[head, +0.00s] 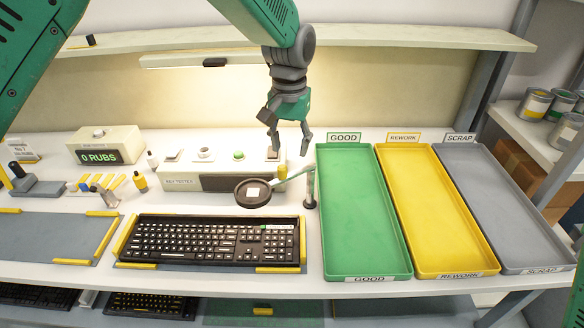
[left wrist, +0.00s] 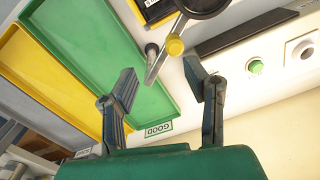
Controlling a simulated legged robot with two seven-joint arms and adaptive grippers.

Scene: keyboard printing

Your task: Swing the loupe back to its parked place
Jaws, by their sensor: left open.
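The loupe (head: 253,192) is a round black-rimmed lens on a thin green arm that runs right to a short grey post (head: 310,190). The lens hangs behind the keyboard (head: 210,240), in front of the key tester. My left gripper (head: 290,148) is open and empty, pointing down above and behind the loupe's arm. Its fingers (left wrist: 162,78) are apart from the arm. My right gripper is not seen.
Green GOOD (head: 330,262), yellow REWORK (head: 416,262) and grey SCRAP (head: 504,258) trays lie right of the post. The key tester (head: 185,181) stands behind the lens. A shelf (head: 400,38) crosses above. A blue-grey mat (head: 50,235) lies left of the keyboard.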

